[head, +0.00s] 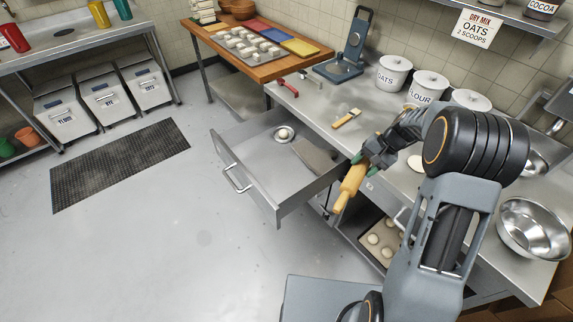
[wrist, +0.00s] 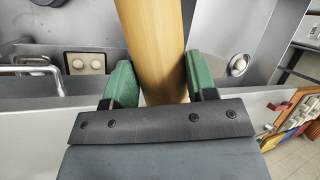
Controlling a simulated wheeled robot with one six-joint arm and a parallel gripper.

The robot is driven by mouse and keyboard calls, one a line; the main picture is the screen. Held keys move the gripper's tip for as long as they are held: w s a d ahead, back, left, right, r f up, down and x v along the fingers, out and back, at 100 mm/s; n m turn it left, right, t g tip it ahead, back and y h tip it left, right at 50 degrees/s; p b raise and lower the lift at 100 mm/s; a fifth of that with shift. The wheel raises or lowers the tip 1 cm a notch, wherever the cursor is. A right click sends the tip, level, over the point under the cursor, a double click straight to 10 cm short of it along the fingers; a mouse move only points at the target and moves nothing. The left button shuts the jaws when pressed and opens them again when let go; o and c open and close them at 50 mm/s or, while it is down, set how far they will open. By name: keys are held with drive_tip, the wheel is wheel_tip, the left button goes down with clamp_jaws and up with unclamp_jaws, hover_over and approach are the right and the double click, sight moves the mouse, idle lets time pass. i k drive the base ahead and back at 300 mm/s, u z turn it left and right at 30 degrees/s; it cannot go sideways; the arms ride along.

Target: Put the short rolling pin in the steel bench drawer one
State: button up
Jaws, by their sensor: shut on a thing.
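The short rolling pin (head: 350,188) is pale yellow wood. In the wrist view the pin (wrist: 154,42) stands between the two green fingers (wrist: 160,80). The steel bench drawer (head: 232,162) is pulled out from the bench, with its handle facing left. The drawer's front middle is bare.
The steel bench top (head: 330,118) holds a wooden brush (head: 347,118), a red-handled tool (head: 286,88), a blue scale (head: 342,65) and white canisters (head: 393,73). A dough tray (head: 380,240) sits on the shelf under the bench. A steel bowl (head: 533,230) stands at right.

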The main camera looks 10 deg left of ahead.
sight(267, 171)
drive_tip(key=u, duration=1.85)
drive_tip(key=i, duration=2.9)
drive_tip(key=z, duration=3.95)
